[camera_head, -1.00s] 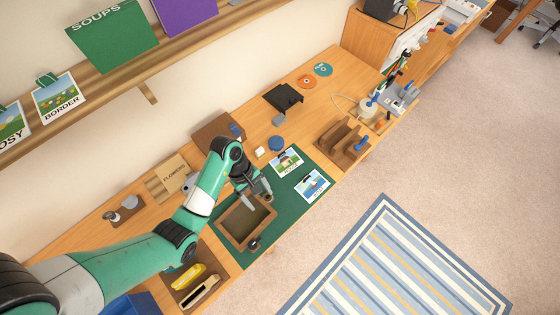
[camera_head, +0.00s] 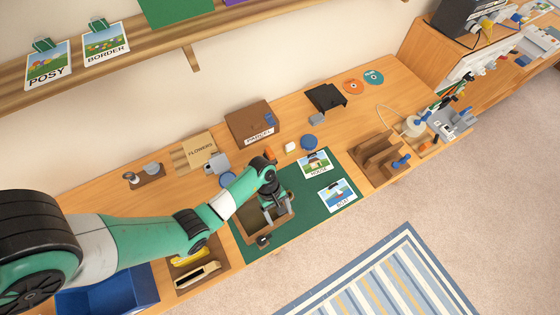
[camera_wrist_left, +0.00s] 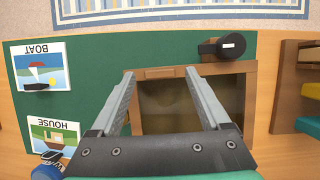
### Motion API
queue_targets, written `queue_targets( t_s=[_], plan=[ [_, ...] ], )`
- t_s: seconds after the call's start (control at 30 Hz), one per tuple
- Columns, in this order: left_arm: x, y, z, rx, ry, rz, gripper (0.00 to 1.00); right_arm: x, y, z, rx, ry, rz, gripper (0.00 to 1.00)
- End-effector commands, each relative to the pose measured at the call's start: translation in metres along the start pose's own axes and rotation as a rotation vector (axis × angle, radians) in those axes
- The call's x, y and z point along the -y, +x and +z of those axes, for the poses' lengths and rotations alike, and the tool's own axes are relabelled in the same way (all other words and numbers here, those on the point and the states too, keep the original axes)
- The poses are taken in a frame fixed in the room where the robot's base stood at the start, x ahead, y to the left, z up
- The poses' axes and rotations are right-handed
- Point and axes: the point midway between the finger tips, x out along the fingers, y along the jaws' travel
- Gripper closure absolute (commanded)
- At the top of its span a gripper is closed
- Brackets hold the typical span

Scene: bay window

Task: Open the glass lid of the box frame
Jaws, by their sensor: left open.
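The box frame (camera_head: 243,222) is a shallow wooden frame lying on the green mat (camera_head: 300,215). In the left wrist view its wooden rim (camera_wrist_left: 225,68) surrounds a dull brown inside; I cannot clearly make out the glass, and the lid appears flat. My left gripper (camera_head: 281,211) is low over the frame's right side in the head view. In the left wrist view the left gripper (camera_wrist_left: 161,73) is open, its fingertips apart on either side of a small wooden tab (camera_wrist_left: 160,73) on the rim. Contact is not clear. My right gripper is not in view.
A dark round object (camera_wrist_left: 222,47) with a white label sits by the frame's corner. HOUSE (camera_head: 314,164) and BOAT (camera_head: 337,195) cards lie on the mat. A brown box (camera_head: 252,122), a FLOWERS board (camera_head: 199,151) and a wooden rack (camera_head: 380,160) stand around it.

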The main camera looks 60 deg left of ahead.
Motion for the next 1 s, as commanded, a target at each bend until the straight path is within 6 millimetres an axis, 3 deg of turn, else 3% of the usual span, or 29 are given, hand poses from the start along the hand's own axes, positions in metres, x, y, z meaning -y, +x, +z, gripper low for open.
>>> queue_targets(
  t_s=[0.1,0.37,0.83,1.0],
  plan=[
    [0.0001,0.0118,-0.0003,0.0,0.0,0.0,0.2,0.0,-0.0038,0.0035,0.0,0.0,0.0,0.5],
    [0.0002,0.0132,0.0003,0.0,-0.001,0.0,0.2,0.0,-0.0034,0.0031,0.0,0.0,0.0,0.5],
    [0.0001,0.0129,0.0002,0.0,-0.001,0.0,1.0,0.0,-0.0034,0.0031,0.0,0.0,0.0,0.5],
    [0.0001,0.0128,0.0002,0.0,-0.001,0.0,1.0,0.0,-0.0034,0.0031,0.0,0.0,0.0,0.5]
  ],
)
